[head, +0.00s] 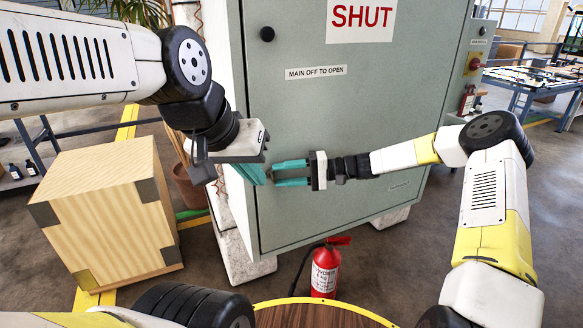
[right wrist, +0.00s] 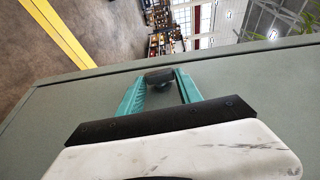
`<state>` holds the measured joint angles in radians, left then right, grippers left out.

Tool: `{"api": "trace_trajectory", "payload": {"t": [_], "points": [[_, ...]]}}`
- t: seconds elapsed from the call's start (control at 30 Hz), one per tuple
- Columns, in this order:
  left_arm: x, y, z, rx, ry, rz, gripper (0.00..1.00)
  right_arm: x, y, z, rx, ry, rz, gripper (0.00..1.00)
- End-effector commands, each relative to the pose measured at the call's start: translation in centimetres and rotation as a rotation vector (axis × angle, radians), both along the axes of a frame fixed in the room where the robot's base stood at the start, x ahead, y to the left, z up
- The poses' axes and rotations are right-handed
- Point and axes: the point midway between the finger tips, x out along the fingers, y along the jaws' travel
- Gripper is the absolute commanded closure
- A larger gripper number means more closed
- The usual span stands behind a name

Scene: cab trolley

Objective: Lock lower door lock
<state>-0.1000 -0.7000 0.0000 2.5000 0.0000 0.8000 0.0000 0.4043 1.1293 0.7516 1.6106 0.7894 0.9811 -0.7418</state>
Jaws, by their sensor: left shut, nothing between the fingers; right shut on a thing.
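The grey cabinet door (head: 350,120) is closed, flush with its frame. The upper door lock, a round black knob (head: 267,34), sits near the door's left edge. The lower door lock, a dark knob (right wrist: 159,76), shows in the right wrist view between the teal fingertips of my right gripper (right wrist: 160,84). My left gripper (head: 254,175) is shut and empty, just left of the right one, close to the cabinet's edge.
A wooden crate (head: 110,210) stands on the floor at left, with a potted plant (head: 190,185) behind it. A red fire extinguisher (head: 325,270) stands below the door. A round wooden tabletop (head: 320,316) is at the front. A red switch (head: 474,64) is on the cabinet's right.

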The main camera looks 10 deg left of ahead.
Motion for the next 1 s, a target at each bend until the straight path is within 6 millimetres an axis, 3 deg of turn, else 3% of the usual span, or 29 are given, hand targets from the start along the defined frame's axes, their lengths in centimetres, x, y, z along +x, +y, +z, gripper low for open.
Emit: {"api": "trace_trajectory", "payload": {"t": [0.8, 0.83, 0.9, 1.0], "points": [[0.0, 0.0, 0.0, 0.0, 0.0, 0.0, 1.0, -0.09, 0.04, -0.33, 0.096, 0.068, 0.003, 0.99], [0.0, 0.0, 0.0, 0.0, 0.0, 0.0, 1.0, -0.09, 0.05, -0.33, 0.096, 0.068, 0.003, 0.52], [0.0, 0.0, 0.0, 0.0, 0.0, 0.0, 1.0, -0.09, 0.04, -0.34, 0.096, 0.068, 0.002, 0.39], [0.0, 0.0, 0.0, 0.0, 0.0, 0.0, 1.0, -0.08, 0.04, -0.35, 0.096, 0.067, 0.002, 0.36]]}}
